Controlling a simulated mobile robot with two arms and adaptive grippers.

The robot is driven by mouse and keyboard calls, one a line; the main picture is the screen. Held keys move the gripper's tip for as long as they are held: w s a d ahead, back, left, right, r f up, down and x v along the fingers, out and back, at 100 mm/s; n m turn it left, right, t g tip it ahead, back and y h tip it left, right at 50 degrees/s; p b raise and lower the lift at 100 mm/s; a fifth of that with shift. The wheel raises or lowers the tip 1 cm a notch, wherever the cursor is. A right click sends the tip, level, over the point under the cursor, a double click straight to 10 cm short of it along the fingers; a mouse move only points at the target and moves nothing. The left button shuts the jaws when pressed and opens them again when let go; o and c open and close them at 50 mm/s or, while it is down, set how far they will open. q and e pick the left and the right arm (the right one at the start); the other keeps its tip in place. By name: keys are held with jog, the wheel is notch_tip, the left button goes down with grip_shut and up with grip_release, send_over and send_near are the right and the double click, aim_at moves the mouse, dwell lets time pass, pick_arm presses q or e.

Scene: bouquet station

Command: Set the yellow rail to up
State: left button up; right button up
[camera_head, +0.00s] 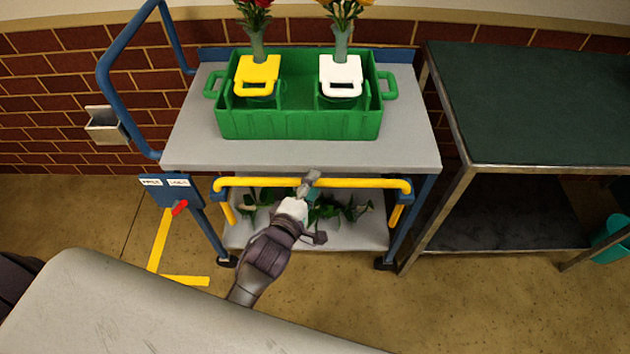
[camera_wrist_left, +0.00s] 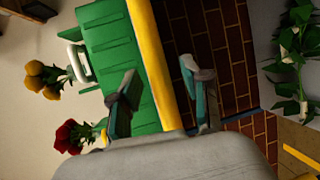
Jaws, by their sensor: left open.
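The yellow rail (camera_head: 255,182) runs across the front of the blue-framed cart, just below the front edge of its grey top in the head view. Short yellow arms at its ends reach down along the cart's legs. My left gripper (camera_head: 312,203) is at the middle of the rail, fingers apart. In the left wrist view the rail (camera_wrist_left: 150,55) passes between the two open fingers (camera_wrist_left: 160,80), nearer the left one; I cannot tell whether either touches it. My right gripper is not in view.
A green crate (camera_head: 300,124) with two flower vases stands on the cart top (camera_head: 200,145). Leafy stems (camera_head: 340,209) lie on the lower shelf. A blue panel with a red lever (camera_head: 179,207) is at the left leg. A dark-topped table (camera_head: 540,105) stands close at right.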

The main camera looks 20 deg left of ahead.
pick_arm(q)
jog(key=shift+x, duration=1)
grip_shut()
